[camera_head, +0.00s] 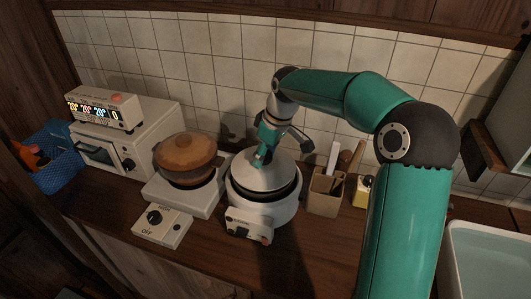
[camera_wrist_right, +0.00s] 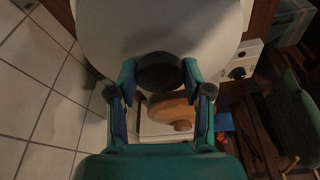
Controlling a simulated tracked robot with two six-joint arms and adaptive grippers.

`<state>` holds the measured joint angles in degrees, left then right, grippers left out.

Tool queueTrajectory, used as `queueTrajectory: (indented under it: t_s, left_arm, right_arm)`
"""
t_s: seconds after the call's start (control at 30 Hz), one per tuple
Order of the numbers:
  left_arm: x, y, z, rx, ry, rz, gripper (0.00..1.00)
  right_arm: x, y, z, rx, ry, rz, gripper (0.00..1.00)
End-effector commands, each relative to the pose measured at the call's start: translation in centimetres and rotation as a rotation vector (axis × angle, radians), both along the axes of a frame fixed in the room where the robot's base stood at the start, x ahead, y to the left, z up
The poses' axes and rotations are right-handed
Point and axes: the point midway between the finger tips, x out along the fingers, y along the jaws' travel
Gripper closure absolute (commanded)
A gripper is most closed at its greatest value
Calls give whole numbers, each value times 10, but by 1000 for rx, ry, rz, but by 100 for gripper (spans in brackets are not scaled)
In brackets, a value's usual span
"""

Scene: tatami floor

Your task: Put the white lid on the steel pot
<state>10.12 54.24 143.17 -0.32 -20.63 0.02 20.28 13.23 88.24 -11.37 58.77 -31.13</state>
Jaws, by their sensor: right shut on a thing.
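The white lid (camera_head: 265,175) is a pale dome over a round, pale pot (camera_head: 262,212), which I take as the steel pot. A dark band shows between lid and pot wall; I cannot tell whether the lid touches the rim. My right gripper (camera_head: 262,156) comes down from above and is shut on the lid's knob, which the fingers partly hide. In the right wrist view the dark round knob (camera_wrist_right: 160,72) sits between the fingertips, with the white lid (camera_wrist_right: 115,30) beyond. The pot is hidden there. My left gripper is not in view.
A brown pot with a wooden lid (camera_head: 187,152) stands on a white burner (camera_head: 205,196) to the left. A white oven (camera_head: 140,140) and blue basket (camera_head: 58,165) are farther left. A utensil holder (camera_head: 324,195) stands close on the right. The tiled wall is behind.

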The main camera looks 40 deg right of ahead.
Motion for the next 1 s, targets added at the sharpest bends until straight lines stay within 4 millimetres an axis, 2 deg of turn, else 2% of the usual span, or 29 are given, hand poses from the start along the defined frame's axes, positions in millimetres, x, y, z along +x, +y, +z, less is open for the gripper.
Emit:
queueTrajectory:
  t_s: [1.0]
  left_arm:
    - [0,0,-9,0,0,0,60]
  right_arm:
    - [-1,-1,-13,0,-1,-1,91]
